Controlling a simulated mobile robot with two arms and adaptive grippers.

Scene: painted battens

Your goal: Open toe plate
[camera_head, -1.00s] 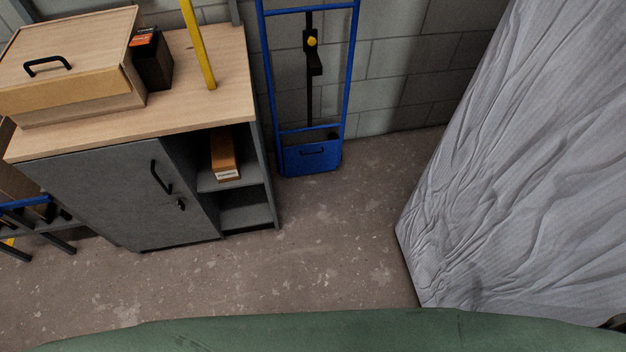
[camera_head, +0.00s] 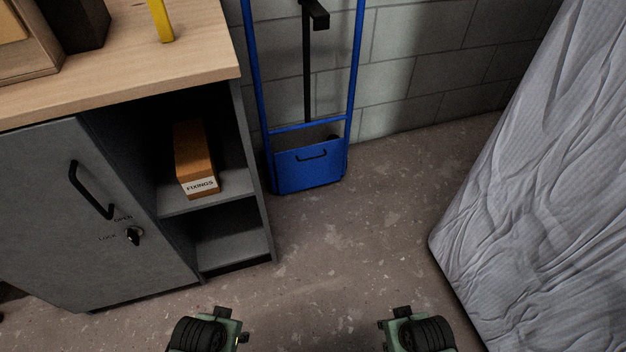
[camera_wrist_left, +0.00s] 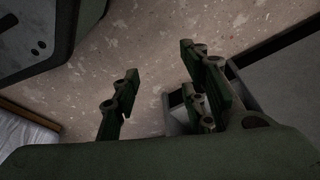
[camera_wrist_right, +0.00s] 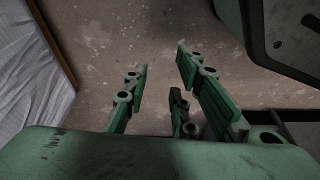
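The toe plate (camera_head: 310,168) is a blue panel at the foot of a blue hand truck (camera_head: 357,65) by the wall. It stands folded up, nearly upright against the frame, with a small black handle (camera_head: 312,155) near its top. My right gripper (camera_wrist_right: 161,58) is open and empty over bare floor. My left gripper (camera_wrist_left: 158,62) is also open and empty. In the head view only parts of my two arms show at the bottom edge, well short of the toe plate; the fingertips cannot be made out there.
A grey cabinet (camera_head: 60,215) with a wooden top (camera_head: 185,75) stands left of the hand truck. An orange-brown fixings box (camera_head: 195,160) sits on its open shelf. A grey sheet-covered bulk (camera_head: 545,190) stands at right. The floor (camera_head: 350,250) between them is clear.

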